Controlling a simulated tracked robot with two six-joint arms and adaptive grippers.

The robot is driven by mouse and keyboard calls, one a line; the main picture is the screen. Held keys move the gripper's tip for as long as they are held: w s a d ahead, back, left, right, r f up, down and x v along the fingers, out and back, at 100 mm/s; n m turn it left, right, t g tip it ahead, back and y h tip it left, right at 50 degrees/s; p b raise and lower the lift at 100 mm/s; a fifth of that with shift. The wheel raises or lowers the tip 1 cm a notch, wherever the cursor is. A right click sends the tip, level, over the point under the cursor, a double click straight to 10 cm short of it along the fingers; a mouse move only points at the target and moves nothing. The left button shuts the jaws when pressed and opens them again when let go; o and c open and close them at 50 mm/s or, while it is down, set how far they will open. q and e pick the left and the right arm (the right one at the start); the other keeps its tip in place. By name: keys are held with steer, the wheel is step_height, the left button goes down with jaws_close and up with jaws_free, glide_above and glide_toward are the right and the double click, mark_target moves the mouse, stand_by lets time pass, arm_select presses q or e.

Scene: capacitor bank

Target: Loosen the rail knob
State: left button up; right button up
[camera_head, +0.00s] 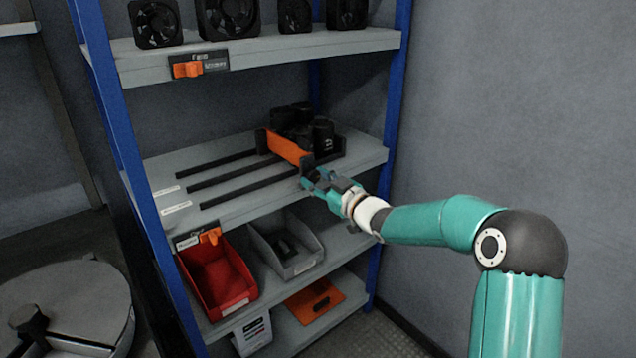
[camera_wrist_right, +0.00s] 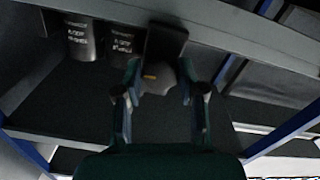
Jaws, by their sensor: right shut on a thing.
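The rail knob (camera_wrist_right: 157,79) is a dark rounded piece with a small yellow-orange mark in the right wrist view. It sits under a dark block at the front end of an orange bar (camera_head: 288,148) on the middle shelf. My right gripper (camera_head: 316,177) is at that front end, at the shelf's front edge, with its teal fingers around the knob. The fingers (camera_wrist_right: 160,92) show on both sides of the knob in the right wrist view. The gripper hides most of the knob in the head view. My left gripper is in neither view.
Black capacitors (camera_head: 300,122) stand behind the orange bar. Dark rails (camera_head: 235,182) run along the middle shelf (camera_head: 165,165). Fans (camera_head: 228,15) stand above; a red bin (camera_head: 215,275) and a grey bin (camera_head: 288,248) sit below. A grey wall is at the right.

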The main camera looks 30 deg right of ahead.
steer(key=n+b, duration=0.4)
steer(key=b, duration=0.1)
steer(key=shift+f+n, duration=0.3)
steer(key=shift+n, duration=0.1)
steer(key=n+b, duration=0.3)
steer(key=n, duration=0.1)
steer(key=n+b, duration=0.4)
steer(key=n, duration=0.2)
steer(key=shift+n, duration=0.4)
steer(key=n+b, duration=0.2)
steer(key=n, duration=0.3)
steer(key=shift+b, duration=0.4)
steer(key=shift+n, duration=0.3)
steer(key=o, duration=1.1)
steer(key=shift+o, duration=0.3)
steer(key=shift+r, duration=0.15)
